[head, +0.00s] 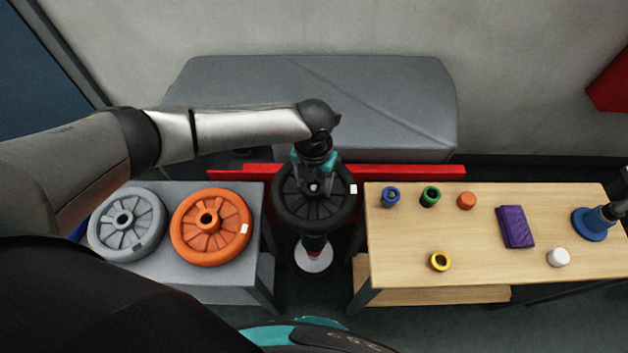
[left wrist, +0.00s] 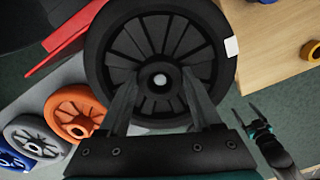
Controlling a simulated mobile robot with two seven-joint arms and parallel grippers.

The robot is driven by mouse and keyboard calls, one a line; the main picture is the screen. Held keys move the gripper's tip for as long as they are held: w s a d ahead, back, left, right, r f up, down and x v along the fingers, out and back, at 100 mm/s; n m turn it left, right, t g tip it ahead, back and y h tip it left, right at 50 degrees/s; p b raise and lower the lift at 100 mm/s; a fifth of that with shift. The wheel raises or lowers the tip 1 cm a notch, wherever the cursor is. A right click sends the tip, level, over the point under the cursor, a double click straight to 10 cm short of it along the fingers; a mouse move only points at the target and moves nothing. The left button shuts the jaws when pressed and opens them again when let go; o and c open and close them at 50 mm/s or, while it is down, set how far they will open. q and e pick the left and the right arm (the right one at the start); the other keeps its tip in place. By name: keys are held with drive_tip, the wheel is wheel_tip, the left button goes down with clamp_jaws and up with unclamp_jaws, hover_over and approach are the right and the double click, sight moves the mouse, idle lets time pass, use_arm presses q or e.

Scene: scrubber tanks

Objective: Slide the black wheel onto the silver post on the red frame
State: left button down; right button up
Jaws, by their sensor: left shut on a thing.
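The black wheel (head: 288,212) lies roughly flat in front of the red frame (head: 410,171), between the two tables. My left gripper (head: 314,180) is above it, shut on its hub area. In the left wrist view the black wheel (left wrist: 107,55) fills the top, with the fingers at its hub. A pale round end, seemingly the silver post (left wrist: 160,81), shows in the hub opening. I cannot tell how far the wheel is along it. The rest of the post is hidden. My right gripper (left wrist: 250,114) is open and empty in the left wrist view.
A grey table (head: 190,284) at left holds a grey wheel (head: 151,243) and an orange wheel (head: 181,232). A wooden table (head: 400,225) at right holds several small coloured parts and a purple block (head: 514,227). A grey covered mass (head: 400,90) stands behind.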

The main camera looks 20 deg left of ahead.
use_arm(q)
drive_tip(key=shift+f+b, duration=0.4)
drive_tip(key=shift+f, duration=0.15)
idle(0.4)
drive_tip(key=shift+w+f, duration=0.1)
drive_tip(key=shift+f, duration=0.65)
idle(2.5)
drive_tip(key=shift+c, duration=2)
unclamp_jaws()
drive_tip(key=o, duration=0.4)
drive_tip(key=shift+f, duration=0.1)
drive_tip(key=shift+r, duration=0.3)
drive_tip(key=shift+r+p, duration=1.1)
drive_tip(key=shift+p, duration=0.3)
drive_tip(key=shift+r, duration=0.2)
